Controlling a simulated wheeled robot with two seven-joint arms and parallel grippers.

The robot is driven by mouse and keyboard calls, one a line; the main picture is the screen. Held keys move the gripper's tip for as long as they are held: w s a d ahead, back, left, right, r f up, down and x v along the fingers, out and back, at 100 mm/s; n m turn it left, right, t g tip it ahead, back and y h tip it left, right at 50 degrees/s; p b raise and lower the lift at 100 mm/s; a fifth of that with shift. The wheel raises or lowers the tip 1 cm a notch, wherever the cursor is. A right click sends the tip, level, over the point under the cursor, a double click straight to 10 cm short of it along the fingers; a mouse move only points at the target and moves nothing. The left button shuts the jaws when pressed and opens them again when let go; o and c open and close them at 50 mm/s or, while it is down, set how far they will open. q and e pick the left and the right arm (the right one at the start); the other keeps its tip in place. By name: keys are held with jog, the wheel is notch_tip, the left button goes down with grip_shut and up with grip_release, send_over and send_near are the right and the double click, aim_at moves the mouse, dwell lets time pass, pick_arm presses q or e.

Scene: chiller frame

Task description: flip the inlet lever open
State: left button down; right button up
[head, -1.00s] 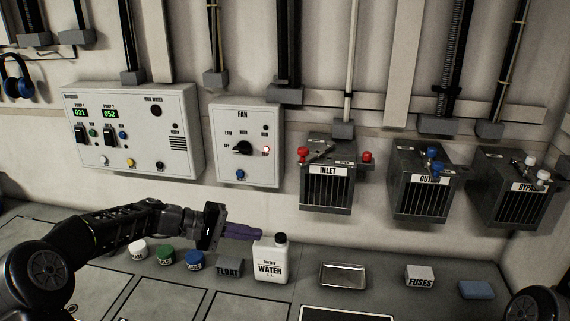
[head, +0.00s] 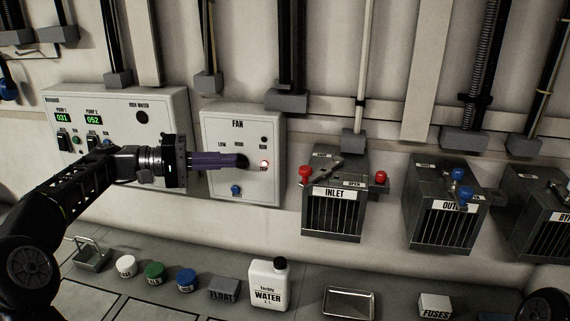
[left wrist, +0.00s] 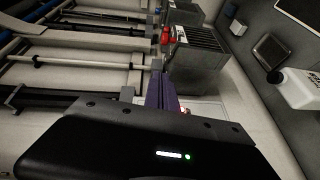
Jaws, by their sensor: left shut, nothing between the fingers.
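The inlet box (head: 333,208) is a dark grey box with a slatted front and an INLET label, on the wall right of the fan panel. On its top lies the grey inlet lever (head: 322,172), with a red knob (head: 305,174) at the left and another red knob (head: 381,177) at the right. An OPEN label is on the top. My left gripper (head: 246,161) has its purple fingers shut and empty, in front of the fan panel, left of the inlet box and apart from it. In the left wrist view the inlet box (left wrist: 192,62) is beyond the fingertips.
The fan panel (head: 262,118) is behind my left fingers and its dial is mostly hidden. The outlet box (head: 440,222) with blue knobs is to the right. A water jug (head: 268,288), small jars and a metal tray (head: 349,303) stand on the bench below.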

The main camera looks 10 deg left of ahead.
pick_arm(q)
jog(key=s+d+p+x, duration=0.1)
jog(key=s+p+x, duration=0.1)
jog(key=x, duration=1.1)
jog(key=shift+s+p, duration=0.2)
jog(key=shift+p, duration=0.2)
jog(key=shift+d+f, duration=0.1)
jog(key=shift+f, duration=0.05)
